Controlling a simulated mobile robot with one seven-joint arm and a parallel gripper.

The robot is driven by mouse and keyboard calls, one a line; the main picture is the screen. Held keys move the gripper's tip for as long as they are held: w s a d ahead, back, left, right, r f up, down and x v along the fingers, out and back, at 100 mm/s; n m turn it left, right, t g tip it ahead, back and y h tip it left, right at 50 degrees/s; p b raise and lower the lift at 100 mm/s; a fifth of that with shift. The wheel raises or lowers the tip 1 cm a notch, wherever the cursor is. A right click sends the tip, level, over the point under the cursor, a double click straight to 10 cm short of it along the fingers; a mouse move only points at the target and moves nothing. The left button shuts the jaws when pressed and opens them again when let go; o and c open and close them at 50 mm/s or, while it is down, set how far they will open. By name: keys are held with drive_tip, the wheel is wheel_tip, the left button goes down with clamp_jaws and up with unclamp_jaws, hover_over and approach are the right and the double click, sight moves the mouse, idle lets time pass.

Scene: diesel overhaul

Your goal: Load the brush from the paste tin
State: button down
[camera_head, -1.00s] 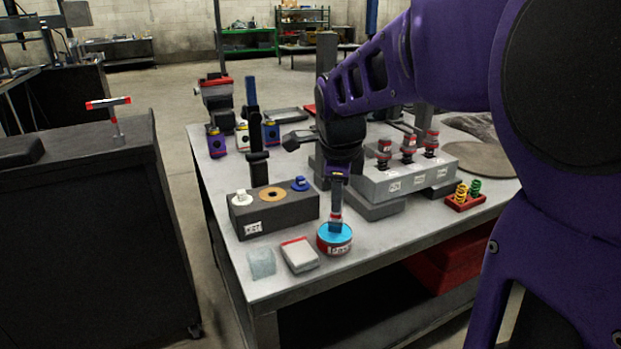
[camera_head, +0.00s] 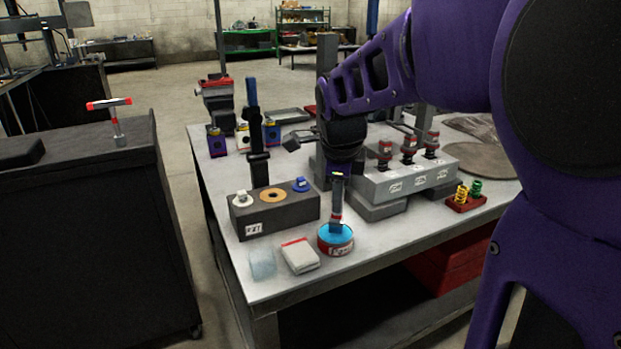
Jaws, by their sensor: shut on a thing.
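The paste tin (camera_head: 336,240) is a round red tin with a white label and a blue top surface, standing near the front edge of the metal table. My gripper (camera_head: 338,178) is above it, pointing down, shut on the brush (camera_head: 337,208). The brush is a dark upright handle with a red-and-light band low down. Its lower end is at the blue surface of the tin. The bristles cannot be made out, and I cannot tell how deep the end sits.
Left of the tin lie a grey-white block with a red edge (camera_head: 299,256) and a pale translucent cube (camera_head: 262,264). Behind stands a dark box (camera_head: 277,219) with small parts. A grey block with several red-topped parts (camera_head: 408,179) and a red spring tray (camera_head: 466,199) are at right.

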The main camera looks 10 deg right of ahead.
drive_tip(key=shift+r+p, duration=2.15)
drive_tip(key=shift+r, duration=1.25)
